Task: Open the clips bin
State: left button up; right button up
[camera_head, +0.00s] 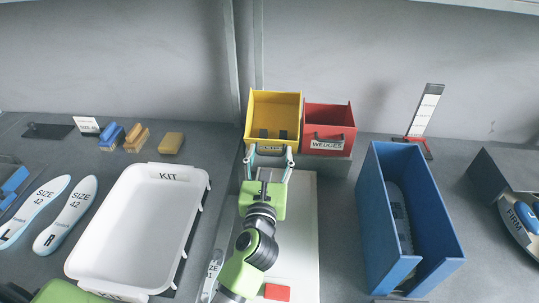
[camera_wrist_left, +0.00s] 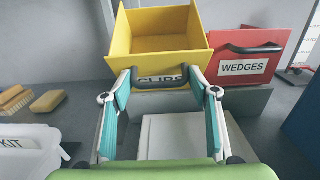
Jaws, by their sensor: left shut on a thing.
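The yellow clips bin (camera_head: 273,103) stands at the back centre, and its open top shows an inside that looks mostly empty in the left wrist view. Its front carries a dark handle and a CLIPS label, partly covered by the handle in the left wrist view (camera_wrist_left: 150,45). My left gripper (camera_head: 270,153) is at the bin's front. In the left wrist view my two teal-padded fingers (camera_wrist_left: 161,80) are at the two ends of the dark handle (camera_wrist_left: 160,77), shut on it. My right gripper is not in view.
The red wedges bin (camera_head: 328,116) stands close on the right of the clips bin. A white KIT tray (camera_head: 140,172) lies to the left, a tall blue box (camera_head: 379,215) to the right. A pale board (camera_head: 304,215) lies below my left arm, with a red block (camera_head: 277,292).

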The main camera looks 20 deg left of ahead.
pick_arm(q)
jog(key=o, duration=1.3)
jog(key=shift+f, duration=0.75)
jog(key=shift+c, duration=0.2)
jog(key=shift+w, duration=0.25)
jog(key=s, duration=0.4)
jog(key=s+d, duration=0.1)
jog(key=s, duration=0.3)
jog(key=s+d, duration=0.1)
jog(key=s, duration=0.2)
jog(key=shift+s+d, duration=0.25)
jog(key=shift+s, duration=0.15)
jog(key=shift+r, duration=0.1)
